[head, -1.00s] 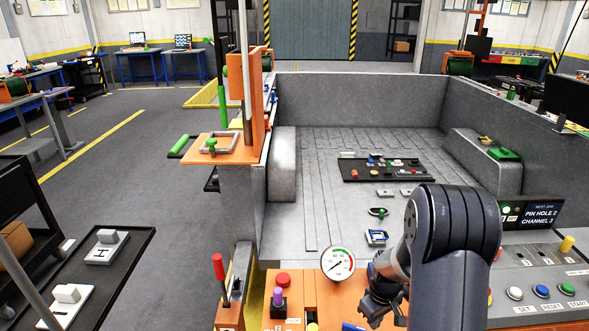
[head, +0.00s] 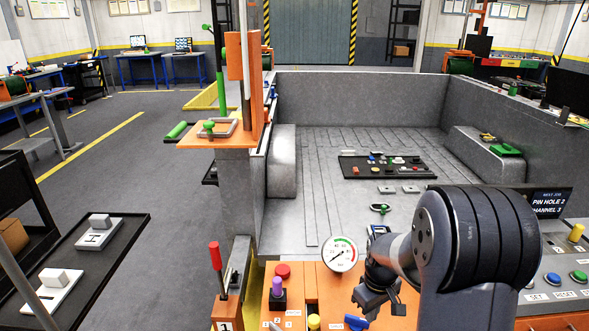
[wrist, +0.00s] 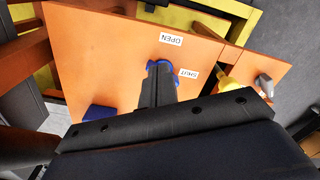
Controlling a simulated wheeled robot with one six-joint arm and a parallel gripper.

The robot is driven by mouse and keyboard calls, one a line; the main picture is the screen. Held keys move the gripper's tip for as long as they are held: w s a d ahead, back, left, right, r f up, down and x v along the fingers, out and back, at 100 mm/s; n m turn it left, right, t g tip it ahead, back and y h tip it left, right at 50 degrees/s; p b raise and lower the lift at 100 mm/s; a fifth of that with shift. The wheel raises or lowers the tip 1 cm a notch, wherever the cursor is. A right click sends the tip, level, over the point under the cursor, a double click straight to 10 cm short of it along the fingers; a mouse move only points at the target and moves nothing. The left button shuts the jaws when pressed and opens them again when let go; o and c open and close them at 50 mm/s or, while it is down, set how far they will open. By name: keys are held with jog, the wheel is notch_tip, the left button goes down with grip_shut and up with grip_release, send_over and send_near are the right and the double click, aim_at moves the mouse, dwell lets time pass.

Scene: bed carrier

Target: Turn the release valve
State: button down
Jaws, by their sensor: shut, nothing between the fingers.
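An orange panel (wrist: 95,60) fills much of the wrist view, with white labels OPEN (wrist: 171,39) and SHUT (wrist: 188,73). A blue part (wrist: 152,66), seemingly the release valve's handle, shows at the fingertips of my gripper (wrist: 158,78). Another blue piece (wrist: 100,113) shows left of the fingers; whether they join is hidden. My gripper is shut and empty, pointing at the panel; contact cannot be told. In the head view my gripper (head: 370,299) hangs over the orange panel, with a blue part (head: 356,322) below it at the bottom edge.
A round gauge (head: 340,253) stands behind my gripper. A red-handled lever (head: 215,257), a red button (head: 283,271) and a purple knob (head: 278,284) are to its left. A yellow knob (head: 314,322) is close by. A button console (head: 560,270) is at right.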

aim_at(366, 325)
jog(key=shift+f+b, duration=2.6)
jog(key=shift+f, duration=0.9)
jog(key=shift+w+a, duration=0.2)
jog(key=shift+w, duration=0.35)
jog(key=shift+w+d+p, duration=0.35)
jog(key=shift+d+p, duration=0.1)
jog(key=shift+d, duration=0.15)
jog(key=shift+s+d, duration=0.15)
jog(key=shift+s+d+r, duration=0.1)
jog(key=shift+s+d, duration=0.05)
notch_tip(366, 325, up, 6)
jog(key=p, duration=0.4)
jog(key=shift+p, duration=0.3)
